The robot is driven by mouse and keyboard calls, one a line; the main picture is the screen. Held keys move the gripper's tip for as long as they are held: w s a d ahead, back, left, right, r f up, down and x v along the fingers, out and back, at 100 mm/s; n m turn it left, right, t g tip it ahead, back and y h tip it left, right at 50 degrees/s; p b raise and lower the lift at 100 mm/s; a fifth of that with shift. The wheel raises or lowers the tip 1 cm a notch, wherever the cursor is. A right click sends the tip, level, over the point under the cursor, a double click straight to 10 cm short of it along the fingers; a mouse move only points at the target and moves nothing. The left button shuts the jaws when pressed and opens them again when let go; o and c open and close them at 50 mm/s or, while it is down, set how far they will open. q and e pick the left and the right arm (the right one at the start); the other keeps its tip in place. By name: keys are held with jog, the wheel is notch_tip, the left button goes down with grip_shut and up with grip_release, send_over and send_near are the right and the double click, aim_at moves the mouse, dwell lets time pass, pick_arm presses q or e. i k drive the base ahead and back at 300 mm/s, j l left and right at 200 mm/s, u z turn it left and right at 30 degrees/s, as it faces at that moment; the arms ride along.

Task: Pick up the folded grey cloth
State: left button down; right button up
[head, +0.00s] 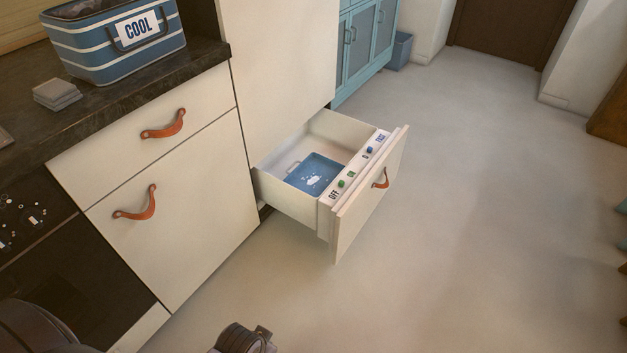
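The folded grey cloth (57,95) lies as a small, flat, layered stack on the dark countertop (100,103) at the upper left. It sits in front of the blue and white striped cool bag (125,62), close to its lower left corner. Nothing holds it. Dark rounded parts of my own body show at the bottom edge and in the lower left corner, well below the cloth. No fingertips of either gripper show.
Below the counter are cabinet fronts with orange leather pulls (165,125) and a black oven panel. An open white drawer (368,205) juts out in the middle, with a blue tray (317,174) inside. The pale floor to its right is clear.

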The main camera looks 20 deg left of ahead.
aim_at(56, 94)
jog(key=u, duration=1.9)
